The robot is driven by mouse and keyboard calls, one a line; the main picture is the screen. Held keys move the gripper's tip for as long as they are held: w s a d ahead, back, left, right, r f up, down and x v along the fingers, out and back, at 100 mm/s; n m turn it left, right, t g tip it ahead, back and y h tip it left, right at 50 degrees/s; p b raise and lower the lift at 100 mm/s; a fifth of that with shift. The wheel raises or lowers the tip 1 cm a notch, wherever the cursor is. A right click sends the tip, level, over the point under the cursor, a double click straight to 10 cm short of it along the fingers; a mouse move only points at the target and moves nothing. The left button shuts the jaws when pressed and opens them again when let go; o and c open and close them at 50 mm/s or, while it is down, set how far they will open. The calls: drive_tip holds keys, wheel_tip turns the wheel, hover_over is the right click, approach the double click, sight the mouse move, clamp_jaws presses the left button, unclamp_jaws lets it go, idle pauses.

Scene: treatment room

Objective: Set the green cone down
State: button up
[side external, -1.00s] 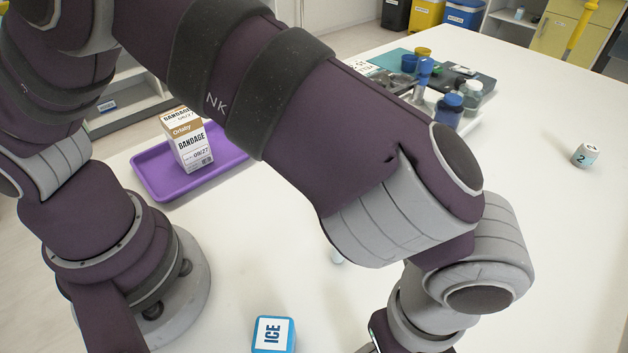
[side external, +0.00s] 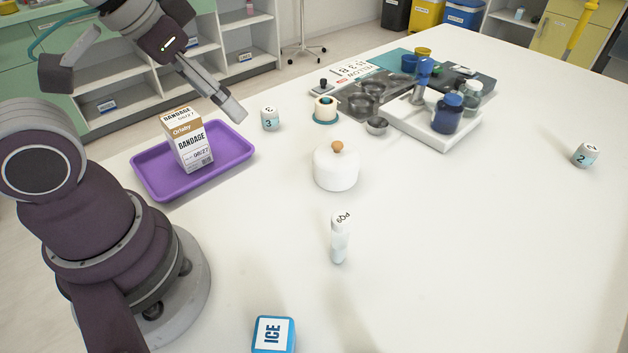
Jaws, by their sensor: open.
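I cannot make out a green cone in the side external view. My gripper (side external: 228,108) is at the upper left, raised near the far side of the purple tray, with its fingers pointing down and right. It is open, and nothing shows between its fingers.
A bandage box (side external: 188,142) stands in the purple tray (side external: 150,184). Nearby are a white cup marked 3 (side external: 270,118), a teal-based item (side external: 325,110) and a lidded white pot (side external: 336,170). A vial (side external: 340,240) and an ICE block (side external: 274,335) are nearer. The right is mostly clear.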

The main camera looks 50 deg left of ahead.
idle(0.3)
drive_tip(key=d+f+n+g+h, duration=0.3)
drive_tip(key=d+f+h, duration=0.1)
drive_tip(key=d, duration=0.2)
drive_tip(key=s+d+f+n+g+h, duration=0.1)
drive_tip(key=d+f+n+g+h, duration=0.2)
drive_tip(key=d+f+h, duration=0.1)
drive_tip(key=s+d+f+n+g+h, duration=0.1)
drive_tip(key=d+f+n+g+h, duration=0.1)
drive_tip(key=d+f, duration=0.3)
drive_tip(key=shift+d+f+n+g+h, duration=0.25)
drive_tip(key=shift+d+h, duration=0.2)
drive_tip(key=shift+d, duration=0.4)
drive_tip(key=shift+d+n+g+h, duration=0.15)
drive_tip(key=shift+d+g+h, duration=0.25)
drive_tip(key=shift+d, duration=0.4)
drive_tip(key=d+f+n+t+h, duration=0.1)
drive_tip(key=n+h, duration=0.1)
drive_tip(key=n, duration=0.1)
drive_tip(key=d+f+n+h, duration=0.2)
drive_tip(key=d+f+n+t+h, duration=0.1)
drive_tip(key=n+h, duration=0.1)
drive_tip(key=n, duration=0.1)
drive_tip(key=shift+w+d+f+n+t, duration=0.2)
drive_tip(key=shift+w+f+n+t, duration=0.1)
drive_tip(key=shift+w+t, duration=0.1)
drive_tip(key=d, duration=0.5)
drive_tip(key=shift+s+f, duration=0.2)
drive_tip(key=shift+f, duration=0.1)
drive_tip(key=c, duration=0.9)
